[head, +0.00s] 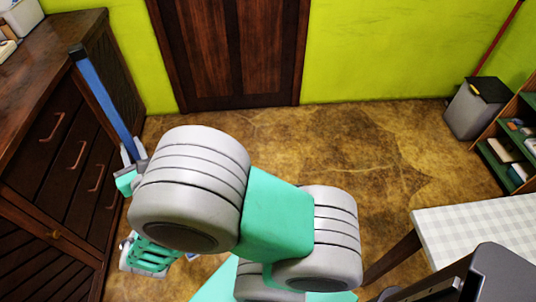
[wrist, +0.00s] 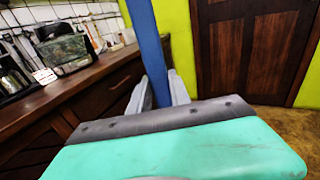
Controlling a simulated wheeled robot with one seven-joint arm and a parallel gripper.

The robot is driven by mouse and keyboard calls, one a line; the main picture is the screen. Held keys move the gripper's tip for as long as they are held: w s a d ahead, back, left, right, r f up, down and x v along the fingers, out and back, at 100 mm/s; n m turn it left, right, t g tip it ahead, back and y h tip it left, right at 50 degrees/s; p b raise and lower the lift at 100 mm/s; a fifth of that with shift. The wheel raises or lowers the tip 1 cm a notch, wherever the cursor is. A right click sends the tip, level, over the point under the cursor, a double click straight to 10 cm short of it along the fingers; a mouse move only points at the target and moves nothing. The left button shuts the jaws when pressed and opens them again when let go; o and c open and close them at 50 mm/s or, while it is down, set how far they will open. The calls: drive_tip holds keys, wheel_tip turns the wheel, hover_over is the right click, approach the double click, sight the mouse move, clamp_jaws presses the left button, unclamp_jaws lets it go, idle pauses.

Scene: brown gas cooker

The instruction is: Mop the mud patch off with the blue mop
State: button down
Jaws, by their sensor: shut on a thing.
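The blue mop's handle (head: 103,100) rises at a tilt beside the cabinet on the left of the head view, with a black end at the top. My gripper (head: 133,153) is shut on the handle. In the wrist view the blue handle (wrist: 149,45) stands between my two grey fingers (wrist: 160,92). The mop's head is hidden behind my arm and gripper. The brown floor is mottled with darker blotches, and I cannot tell a mud patch apart from it.
A dark wooden cabinet (head: 75,140) stands close on the left. A brown door (head: 238,50) is in the green back wall. A grey bin (head: 475,112), a green shelf (head: 497,165) and a table with a checked cloth (head: 480,235) are on the right. The middle floor (head: 345,150) is clear.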

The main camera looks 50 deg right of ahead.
drive_tip(key=shift+d+f, duration=0.15)
drive_tip(key=shift+d, duration=0.05)
drive_tip(key=s+d+f+m+g+h+b, duration=0.25)
drive_tip(key=d+b, duration=0.25)
drive_tip(key=d, duration=0.3)
drive_tip(key=s+d+f+m+g+h+b, duration=0.1)
drive_tip(key=s+d+f+m+h+b, duration=0.15)
drive_tip(key=d+f+b, duration=0.4)
drive_tip(key=s+d+f+m+g+h+b, duration=0.1)
drive_tip(key=s+d+g+h+b, duration=0.15)
drive_tip(key=d, duration=0.75)
drive_tip(key=s+d+f+m+g+h+b, duration=0.25)
drive_tip(key=s+d+f+g+b, duration=0.2)
drive_tip(key=s+d+b, duration=0.55)
drive_tip(key=s+d+f+m+g+h+b, duration=0.25)
drive_tip(key=s+d+f+m+b, duration=0.35)
drive_tip(key=s, duration=0.7)
drive_tip(key=f+b, duration=0.1)
drive_tip(key=f+n+b, duration=0.1)
drive_tip(key=f+b, duration=0.1)
drive_tip(key=f+n+b, duration=0.1)
drive_tip(key=f+b, duration=0.1)
drive_tip(key=shift+s+d+f+g+y, duration=0.1)
drive_tip(key=shift+d+g+y, duration=0.15)
drive_tip(key=shift+d+g, duration=0.15)
drive_tip(key=shift+a, duration=0.1)
